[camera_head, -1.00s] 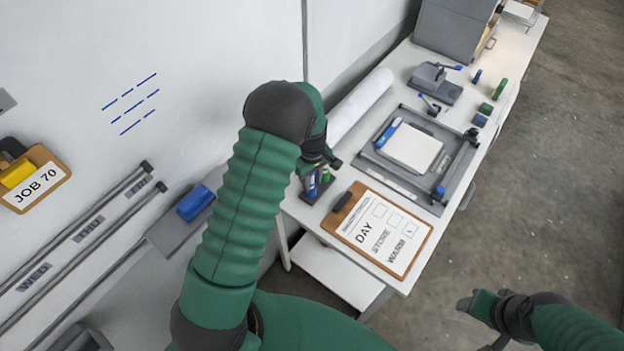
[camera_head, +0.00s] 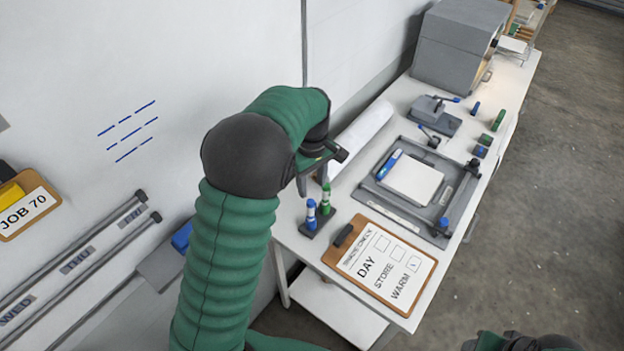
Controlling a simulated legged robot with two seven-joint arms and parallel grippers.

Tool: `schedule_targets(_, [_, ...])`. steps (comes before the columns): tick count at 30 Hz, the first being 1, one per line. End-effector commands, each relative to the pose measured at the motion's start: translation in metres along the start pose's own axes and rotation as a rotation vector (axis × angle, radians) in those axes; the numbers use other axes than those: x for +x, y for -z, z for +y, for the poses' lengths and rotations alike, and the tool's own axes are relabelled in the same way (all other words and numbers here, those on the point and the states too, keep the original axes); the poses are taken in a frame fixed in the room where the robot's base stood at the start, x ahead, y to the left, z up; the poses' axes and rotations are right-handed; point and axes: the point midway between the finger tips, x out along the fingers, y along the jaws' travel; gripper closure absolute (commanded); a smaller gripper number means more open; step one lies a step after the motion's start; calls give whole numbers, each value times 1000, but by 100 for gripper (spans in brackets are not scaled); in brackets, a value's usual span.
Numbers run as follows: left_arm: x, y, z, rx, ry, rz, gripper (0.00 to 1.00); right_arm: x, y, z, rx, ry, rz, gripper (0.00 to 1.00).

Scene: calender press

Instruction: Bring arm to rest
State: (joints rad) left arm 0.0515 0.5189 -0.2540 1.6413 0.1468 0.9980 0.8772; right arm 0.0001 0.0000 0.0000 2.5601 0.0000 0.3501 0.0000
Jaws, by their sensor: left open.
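My left arm rises from the bottom left and bends over at a dark elbow. Its left gripper (camera_head: 322,168) is open and empty, above and just behind the pen holder (camera_head: 318,226) at the table's near left corner. A blue marker (camera_head: 311,214) and a green marker (camera_head: 325,200) stand upright in the holder; in this view the gripper is close to their tops, and I cannot tell whether it touches them. My right gripper (camera_head: 485,342) shows only in part at the bottom right edge, over the floor; its fingers cannot be made out.
On the white table are a clipboard (camera_head: 418,285), a grey tray (camera_head: 404,214) with paper, a white roll (camera_head: 362,135), a lever device (camera_head: 440,118) and a grey box (camera_head: 455,52). The wall has rails (camera_head: 100,258) and a JOB 70 board (camera_head: 28,207). Floor at right is clear.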

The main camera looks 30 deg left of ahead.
Motion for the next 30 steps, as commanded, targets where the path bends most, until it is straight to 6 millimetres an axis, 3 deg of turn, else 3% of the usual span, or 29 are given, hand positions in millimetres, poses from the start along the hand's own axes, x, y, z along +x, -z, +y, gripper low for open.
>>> schedule_targets(4, [-23,1,1,-1,-2,2,55,4,-1,0,0,0,0,46])
schedule_targets(11, [-29,0,-1,5,1,0,55,6,-1,0,0,0,0,46])
schedule_targets(14, [-12,-14,-7,97,-15,4,55,16,-4,0,0,0,0,46])
schedule_targets(17, [24,-47,-24,335,-54,26,55,37,-9,0,0,0,0,46])
schedule_targets(21, [76,-106,-63,774,-112,99,55,64,-15,0,0,0,0,46])
schedule_targets(24, [102,-137,-90,1031,-135,155,55,75,-18,0,0,0,0,46])
schedule_targets(30, [117,-158,-111,1231,-145,203,55,78,-18,0,0,0,0,46])
